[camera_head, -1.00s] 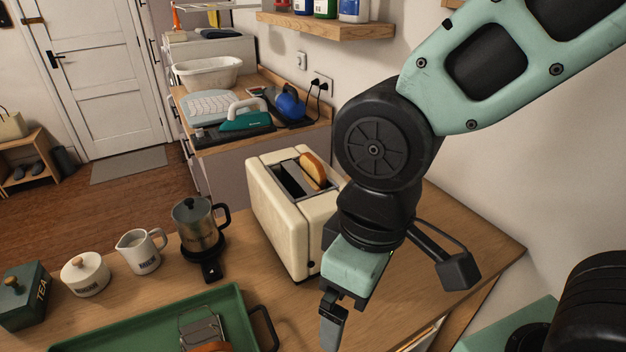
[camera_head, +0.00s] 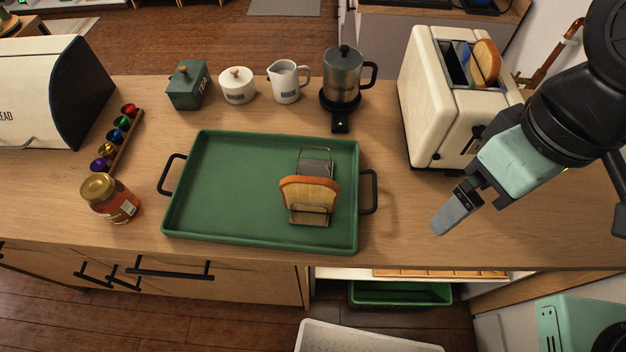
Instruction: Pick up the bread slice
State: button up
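One bread slice (camera_head: 487,62) stands up out of a slot of the cream toaster (camera_head: 425,100) at the upper right. My gripper (camera_head: 450,214) is over the counter's right part, in front of the toaster and right of the tray, apart from both slices. It points down and to the left. I see it from the side and cannot tell whether its fingers are apart.
A coffee press (camera_head: 343,75), white jug (camera_head: 285,84), sugar pot (camera_head: 237,88) and tea tin (camera_head: 188,90) line the back. A honey jar (camera_head: 112,200), capsule rack (camera_head: 122,145) and bread bin (camera_head: 45,90) are at left. Bare counter (camera_head: 400,225) lies between tray and gripper.

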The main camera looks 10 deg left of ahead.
aim_at(487, 57)
jog(key=l+u, duration=0.7)
jog(key=j, duration=0.1)
